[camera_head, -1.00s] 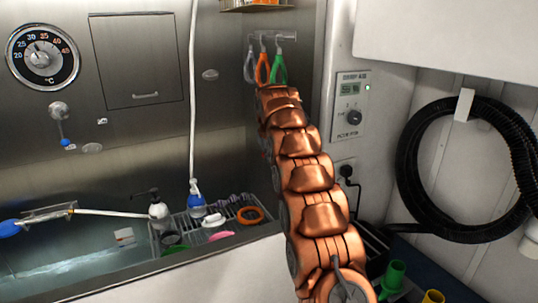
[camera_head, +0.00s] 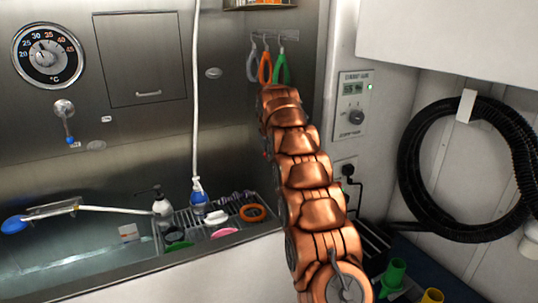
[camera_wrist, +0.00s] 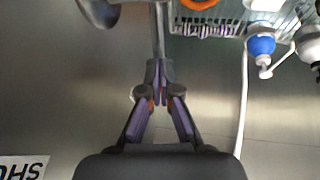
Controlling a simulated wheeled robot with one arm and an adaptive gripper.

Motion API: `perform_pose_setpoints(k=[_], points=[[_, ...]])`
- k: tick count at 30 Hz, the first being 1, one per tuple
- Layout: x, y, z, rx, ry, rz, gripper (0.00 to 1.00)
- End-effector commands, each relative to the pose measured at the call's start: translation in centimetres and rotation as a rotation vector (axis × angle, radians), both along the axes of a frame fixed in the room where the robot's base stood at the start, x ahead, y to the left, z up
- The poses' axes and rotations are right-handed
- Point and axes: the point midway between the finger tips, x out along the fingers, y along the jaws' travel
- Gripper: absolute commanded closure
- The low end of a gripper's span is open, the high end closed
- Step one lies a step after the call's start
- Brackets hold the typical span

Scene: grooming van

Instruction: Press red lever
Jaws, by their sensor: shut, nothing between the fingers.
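My gripper (camera_wrist: 160,88) shows in the wrist view with its fingers together and nothing between them. It is in front of the steel wall. No red lever shows clearly. In the head view a small red spot (camera_head: 265,155) shows at the left edge of my arm; I cannot tell whether it is the lever. My arm hides my gripper and the wall behind it there. A blue-tipped lever (camera_head: 68,130) is at the far left.
A wire rack (camera_head: 175,225) holds bottles, brushes and an orange ring (camera_head: 252,213). A white hose (camera_head: 195,100) hangs down the steel wall. Coloured loops (camera_head: 265,65) hang above my arm. A control panel (camera_head: 352,105) and a black hose (camera_head: 405,180) are to the right.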

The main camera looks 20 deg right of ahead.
Motion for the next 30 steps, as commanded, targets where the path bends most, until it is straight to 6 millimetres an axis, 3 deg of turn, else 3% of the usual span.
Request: perform_pose_setpoints(k=[20, 30], points=[[0.0, 0.0, 0.1, 0.000, 0.002, 0.000, 1.00], [-1.2, 0.6, 4.2, 0.000, -0.001, -0.002, 1.00]])
